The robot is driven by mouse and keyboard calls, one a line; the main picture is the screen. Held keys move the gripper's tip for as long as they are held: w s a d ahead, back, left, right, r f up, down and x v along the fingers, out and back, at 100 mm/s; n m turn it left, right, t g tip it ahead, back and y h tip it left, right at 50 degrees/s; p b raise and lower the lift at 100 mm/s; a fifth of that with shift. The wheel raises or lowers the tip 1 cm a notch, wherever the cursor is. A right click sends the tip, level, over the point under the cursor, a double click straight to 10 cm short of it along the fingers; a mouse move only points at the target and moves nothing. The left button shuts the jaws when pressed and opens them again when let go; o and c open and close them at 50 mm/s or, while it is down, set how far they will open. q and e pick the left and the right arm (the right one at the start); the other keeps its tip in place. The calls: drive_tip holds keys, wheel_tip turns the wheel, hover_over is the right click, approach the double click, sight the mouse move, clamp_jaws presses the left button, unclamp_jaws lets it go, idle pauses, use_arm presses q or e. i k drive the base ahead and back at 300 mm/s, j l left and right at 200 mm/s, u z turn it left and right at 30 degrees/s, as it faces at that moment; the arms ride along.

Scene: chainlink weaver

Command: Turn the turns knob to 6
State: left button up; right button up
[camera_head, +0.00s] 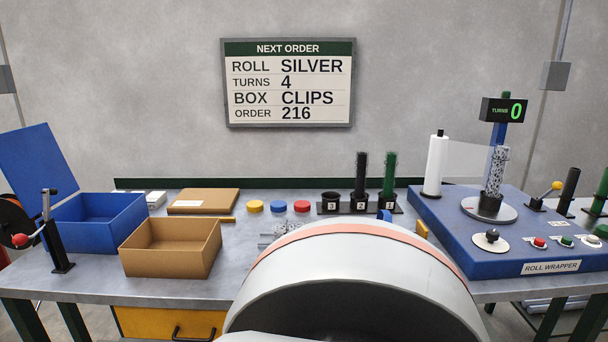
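The likely turns knob (492,237) is a black knob on a round white dial, at the front left of the blue roll wrapper (440,240). The dial marks are too small to read. The turns display (504,110) on a blue post shows a green 0. A silver mesh roll (496,172) stands upright in a black holder on the wrapper's round grey plate (468,207). The order board (288,84) on the wall reads roll silver, turns 4, box clips, order 216. Neither of my grippers shows; a large white arm link of mine fills the lower middle.
Red (540,241) and green (567,240) buttons sit right of the knob. A yellow-tipped lever (556,186) and white film roll (436,165) stand on the wrapper.

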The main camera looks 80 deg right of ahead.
sight(492, 236)
drive_tip(key=z, duration=3.25)
